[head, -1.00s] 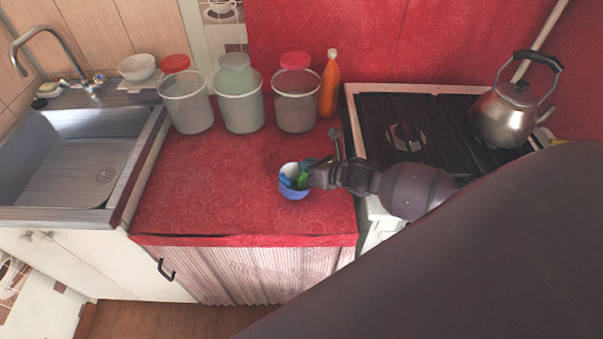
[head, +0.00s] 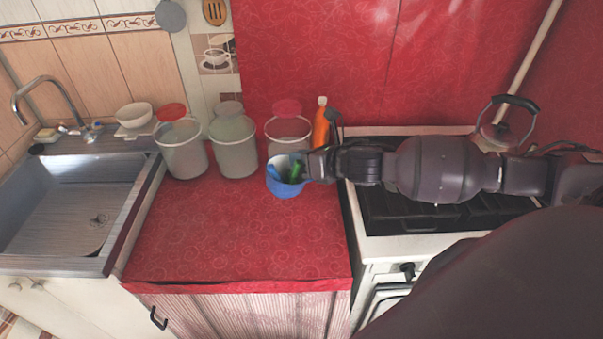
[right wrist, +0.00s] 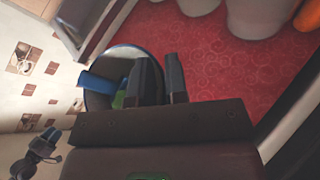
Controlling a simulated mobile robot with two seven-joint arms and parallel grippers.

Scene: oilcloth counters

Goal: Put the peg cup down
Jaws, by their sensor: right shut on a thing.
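The peg cup (head: 285,189) is a small blue cup with blue and green pegs standing in it. In the head view it is near the right side of the red counter (head: 220,235), in front of the right-hand jar. It looks held above the counter, but its height is hard to judge. My right gripper (head: 310,165) is shut on its right rim. In the right wrist view the cup (right wrist: 98,98) is beside the fingers (right wrist: 160,80), partly hidden by them. A dark part low at left there may be my left gripper (right wrist: 38,152); its jaws cannot be made out.
Several jars, including a right-hand one (head: 287,135), and an orange bottle (head: 321,125) stand along the back. The stove (head: 400,222) with a kettle (head: 492,135) is at right, the sink (head: 70,205) at left. The counter's front and left are clear.

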